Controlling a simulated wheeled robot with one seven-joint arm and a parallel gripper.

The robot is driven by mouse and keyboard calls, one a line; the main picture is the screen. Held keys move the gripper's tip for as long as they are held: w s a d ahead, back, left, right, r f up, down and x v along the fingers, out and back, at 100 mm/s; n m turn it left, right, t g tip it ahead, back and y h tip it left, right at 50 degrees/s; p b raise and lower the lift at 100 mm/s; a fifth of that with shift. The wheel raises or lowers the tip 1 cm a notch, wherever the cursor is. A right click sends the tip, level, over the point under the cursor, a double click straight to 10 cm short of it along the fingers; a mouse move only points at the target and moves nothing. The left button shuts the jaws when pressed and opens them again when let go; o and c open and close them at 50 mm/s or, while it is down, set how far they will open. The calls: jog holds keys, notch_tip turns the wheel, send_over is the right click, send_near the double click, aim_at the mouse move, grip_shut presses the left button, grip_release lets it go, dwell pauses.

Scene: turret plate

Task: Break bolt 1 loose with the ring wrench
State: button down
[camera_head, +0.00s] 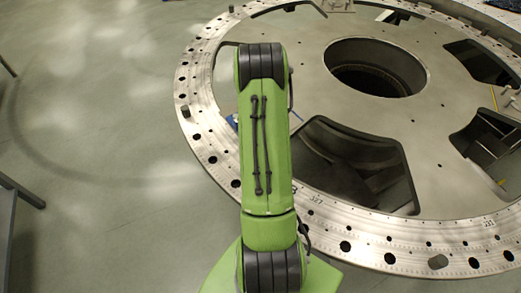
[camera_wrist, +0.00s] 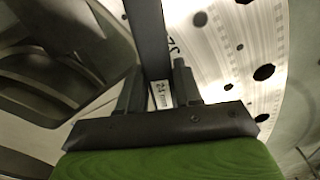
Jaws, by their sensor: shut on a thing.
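In the wrist view my gripper (camera_wrist: 158,88) is shut on the ring wrench (camera_wrist: 147,38), a dark flat bar with a white "24 mm" label between the fingers. The wrench runs up out of the top of the picture, so its ring end is out of view. The ringed turret plate (camera_head: 455,235) fills the right of the head view, and its pale rim with dark holes also shows in the wrist view (camera_wrist: 222,60). I cannot tell which is bolt 1. My arm hides the gripper in the head view.
The plate has a round central opening (camera_head: 375,68) and several large cut-outs, one just right of my arm (camera_head: 350,165). Open grey floor (camera_head: 90,120) lies left of the plate. A dark frame (camera_head: 12,215) stands at the far left edge.

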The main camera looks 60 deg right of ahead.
jog(key=shift+r+p, duration=1)
jog(key=shift+r, duration=0.5)
